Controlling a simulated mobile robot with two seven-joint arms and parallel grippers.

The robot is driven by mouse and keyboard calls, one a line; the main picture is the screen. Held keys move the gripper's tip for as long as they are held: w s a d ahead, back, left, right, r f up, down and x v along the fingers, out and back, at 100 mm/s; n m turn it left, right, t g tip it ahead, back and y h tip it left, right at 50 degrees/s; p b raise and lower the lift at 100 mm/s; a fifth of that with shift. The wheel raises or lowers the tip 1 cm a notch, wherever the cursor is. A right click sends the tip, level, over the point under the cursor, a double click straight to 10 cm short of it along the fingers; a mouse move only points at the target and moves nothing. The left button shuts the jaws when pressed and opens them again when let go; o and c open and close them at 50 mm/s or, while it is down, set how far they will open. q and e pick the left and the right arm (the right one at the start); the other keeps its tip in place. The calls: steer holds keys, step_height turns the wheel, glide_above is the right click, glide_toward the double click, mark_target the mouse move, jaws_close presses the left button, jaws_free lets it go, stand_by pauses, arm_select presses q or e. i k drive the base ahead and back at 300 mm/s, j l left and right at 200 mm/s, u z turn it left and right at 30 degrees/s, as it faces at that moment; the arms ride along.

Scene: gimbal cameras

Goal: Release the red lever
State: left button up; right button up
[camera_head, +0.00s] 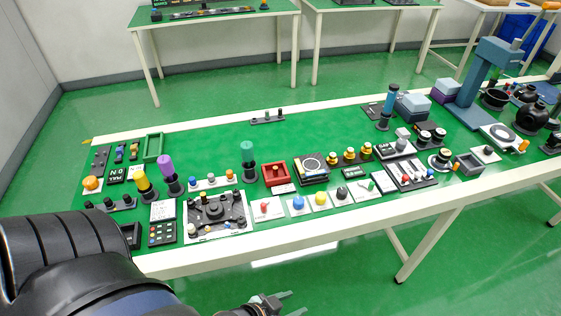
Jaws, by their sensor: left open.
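A white plate with a small red lever or knob (265,206) lies near the front edge of the table, left of a blue button (298,203). The red part is too small to tell its exact position. Another small red part (405,178) shows on a switch panel farther right; I cannot tell which one is the task's lever. My left gripper (296,302) is at the bottom of the view, in front of and apart from the table. Its fingers are open with nothing between them. My right gripper is out of view.
The white-edged green table (330,125) is crowded with buttons, knobs and panels along its front. A black fixture board (215,212), a red box (277,172) and a blue-grey press (482,80) stand on it. Its back middle is mostly clear.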

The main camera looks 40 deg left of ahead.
mark_target(265, 203)
steer(key=i+l, duration=0.55)
steer(key=l, duration=0.3)
steer(key=i+l+u, duration=0.1)
steer(key=u, duration=0.35)
steer(key=l+u, duration=0.15)
steer(key=u, duration=0.3)
steer(key=l+u, duration=0.15)
steer(key=u, duration=0.3)
steer(key=i, duration=0.05)
